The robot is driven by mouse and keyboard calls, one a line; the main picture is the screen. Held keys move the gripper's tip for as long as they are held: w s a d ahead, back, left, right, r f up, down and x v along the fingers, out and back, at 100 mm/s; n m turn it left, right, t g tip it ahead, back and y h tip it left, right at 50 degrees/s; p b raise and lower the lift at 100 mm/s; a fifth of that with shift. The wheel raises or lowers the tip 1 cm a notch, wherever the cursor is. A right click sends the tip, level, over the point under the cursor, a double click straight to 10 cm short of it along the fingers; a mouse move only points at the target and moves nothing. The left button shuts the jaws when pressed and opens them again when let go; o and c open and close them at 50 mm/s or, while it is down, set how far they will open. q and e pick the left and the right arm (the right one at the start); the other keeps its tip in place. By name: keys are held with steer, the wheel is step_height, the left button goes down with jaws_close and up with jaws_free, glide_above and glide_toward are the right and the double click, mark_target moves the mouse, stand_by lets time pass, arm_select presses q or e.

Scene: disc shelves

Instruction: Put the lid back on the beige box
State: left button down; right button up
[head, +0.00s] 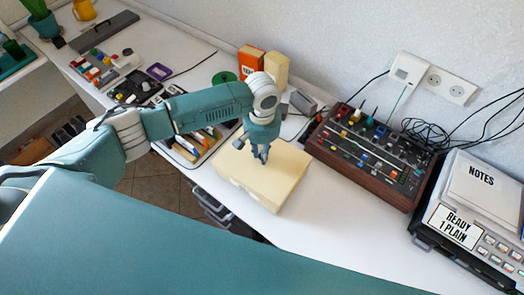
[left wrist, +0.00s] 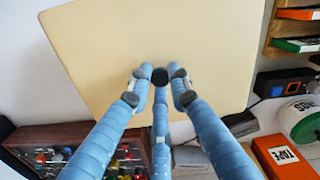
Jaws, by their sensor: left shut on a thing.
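The beige lid (head: 283,172) is a flat, pale square under my left gripper (head: 261,156) in the head view. In the left wrist view the lid (left wrist: 100,50) fills the upper middle, and my left gripper (left wrist: 163,88) has its fingers shut around its small dark knob (left wrist: 176,71). The beige box (head: 236,190) is mostly hidden under the lid; a pale side shows at its left front. The lid lies over the box, but I cannot tell whether it rests fully on the rim. My right gripper is not in view.
A wood-sided mixer (head: 372,152) stands right of the box, with a device with a NOTES cover (head: 482,190) beyond. A rack of discs (head: 190,150) is at its left. An orange TAPE box (head: 250,60) stands behind. The counter's front edge is close to the box.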

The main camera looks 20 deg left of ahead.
arm_select(q)
steer(key=shift+p, duration=0.45)
stand_by(0.6)
steer(key=shift+f+p, duration=0.15)
steer(key=shift+p, duration=0.25)
stand_by(1.0)
steer(key=shift+p, duration=0.45)
stand_by(0.5)
steer(key=c, duration=1)
jaws_free()
steer(key=shift+c, duration=0.2)
step_height(320, 180, up, 5)
steer(key=p, duration=0.5)
steer(key=shift+p, duration=0.4)
steer(key=shift+r, duration=1)
